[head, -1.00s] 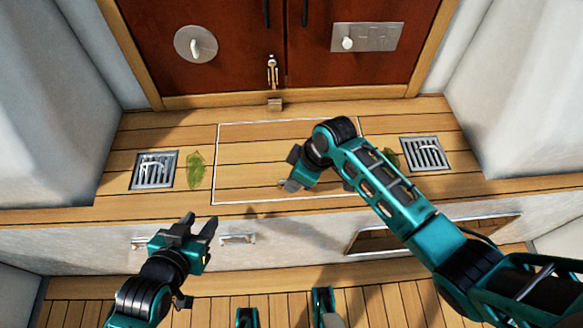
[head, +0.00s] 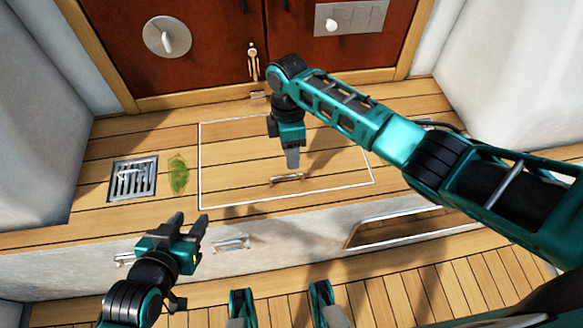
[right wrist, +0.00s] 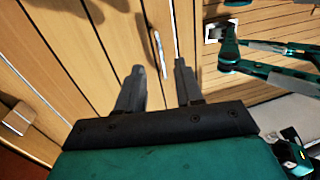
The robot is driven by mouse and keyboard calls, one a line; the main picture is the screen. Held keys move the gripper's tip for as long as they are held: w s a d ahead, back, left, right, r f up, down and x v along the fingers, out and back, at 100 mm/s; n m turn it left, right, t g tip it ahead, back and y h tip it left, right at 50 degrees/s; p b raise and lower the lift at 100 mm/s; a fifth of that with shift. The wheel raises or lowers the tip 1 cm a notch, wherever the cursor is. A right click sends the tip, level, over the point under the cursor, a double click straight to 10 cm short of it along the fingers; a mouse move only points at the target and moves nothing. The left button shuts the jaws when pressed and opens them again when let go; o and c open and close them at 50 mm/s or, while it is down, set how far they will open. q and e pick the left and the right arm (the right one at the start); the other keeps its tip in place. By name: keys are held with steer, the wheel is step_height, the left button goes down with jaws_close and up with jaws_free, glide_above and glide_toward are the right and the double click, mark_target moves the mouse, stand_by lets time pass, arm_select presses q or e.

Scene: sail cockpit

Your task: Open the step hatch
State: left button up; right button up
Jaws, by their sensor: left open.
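The step hatch (head: 240,165) is a closed wooden panel with a white outline, flush in the wooden step. Its small metal handle (head: 287,179) lies near the front edge. My right gripper (head: 292,160) hangs over the hatch, fingers pointing down, just behind the handle in the head view. In the right wrist view its two fingers (right wrist: 160,85) are apart with nothing between them, and the handle (right wrist: 160,55) shows beyond, between the fingertips' lines. My left gripper (head: 190,230) is open and empty in front of the step, left of the hatch.
A metal drain grate (head: 134,179) and a green leaf (head: 179,174) lie left of the hatch. Dark red doors (head: 215,45) with a hanging latch (head: 253,62) stand behind. The step's front has a metal pull (head: 231,243) and an opening (head: 395,228). White walls flank both sides.

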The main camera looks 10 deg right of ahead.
steer(key=b, duration=0.1)
glide_above(292, 181)
step_height(292, 181, down, 5)
jaws_close()
stand_by(0.4)
stand_by(1.1)
